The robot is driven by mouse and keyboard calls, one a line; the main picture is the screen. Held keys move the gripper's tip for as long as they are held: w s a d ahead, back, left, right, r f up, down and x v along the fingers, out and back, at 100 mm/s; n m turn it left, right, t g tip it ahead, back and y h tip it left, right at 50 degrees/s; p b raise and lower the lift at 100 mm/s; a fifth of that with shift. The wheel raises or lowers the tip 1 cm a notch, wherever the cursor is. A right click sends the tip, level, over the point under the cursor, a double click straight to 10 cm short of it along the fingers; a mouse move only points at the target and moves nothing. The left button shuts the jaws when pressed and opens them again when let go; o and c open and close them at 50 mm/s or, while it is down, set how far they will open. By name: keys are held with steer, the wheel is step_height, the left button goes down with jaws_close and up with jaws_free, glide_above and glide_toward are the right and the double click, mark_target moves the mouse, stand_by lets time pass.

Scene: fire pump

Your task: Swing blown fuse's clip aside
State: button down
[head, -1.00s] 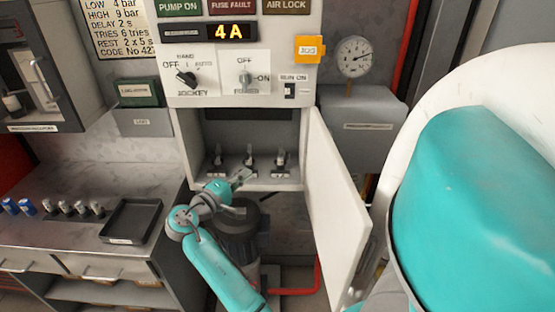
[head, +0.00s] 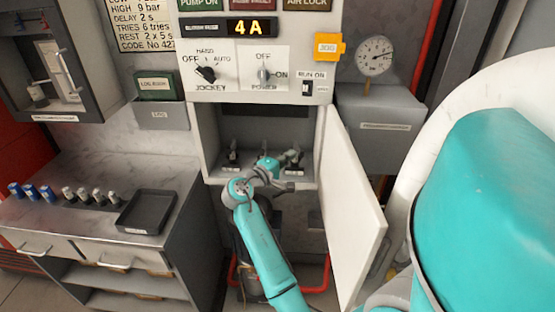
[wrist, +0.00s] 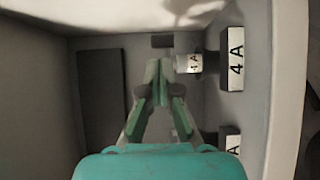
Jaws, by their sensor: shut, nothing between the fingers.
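The open fuse compartment (head: 209,133) in the white panel holds a row of fuse holders. The left fuse holder (head: 233,157) and the right fuse holder (head: 293,156) show in the head view; my arm hides the middle one. In the wrist view, my gripper (wrist: 156,72) is shut and empty. Its fingertips are close beside a white fuse (wrist: 187,63) marked 4 A; I cannot tell whether they touch. A 4 A label (wrist: 235,60) sits by this fuse. I cannot make out a separate clip or which fuse is blown.
The white compartment door (head: 350,190) hangs open to the right. The display (head: 250,27) reads 4 A. Several blue and silver fuses (head: 68,193) stand on the left counter, beside an empty black tray (head: 146,211). A dark panel (wrist: 101,95) lies left of my fingers.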

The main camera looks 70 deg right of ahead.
steer(key=shift+s+d, duration=0.2)
steer(key=shift+s, duration=0.35)
steer(key=shift+s, duration=0.1)
steer(key=shift+s+n+t, duration=0.2)
steer(key=shift+n+t, duration=0.2)
steer(key=shift+s+d+n+t+h, duration=0.1)
steer(key=shift+s+n+t+h, duration=0.2)
steer(key=shift+t, duration=0.2)
steer(key=shift+s+d, duration=0.4)
steer(key=shift+s, duration=0.3)
steer(key=shift+s+d, duration=0.35)
steer(key=shift+s, duration=0.35)
steer(key=v, duration=1.2)
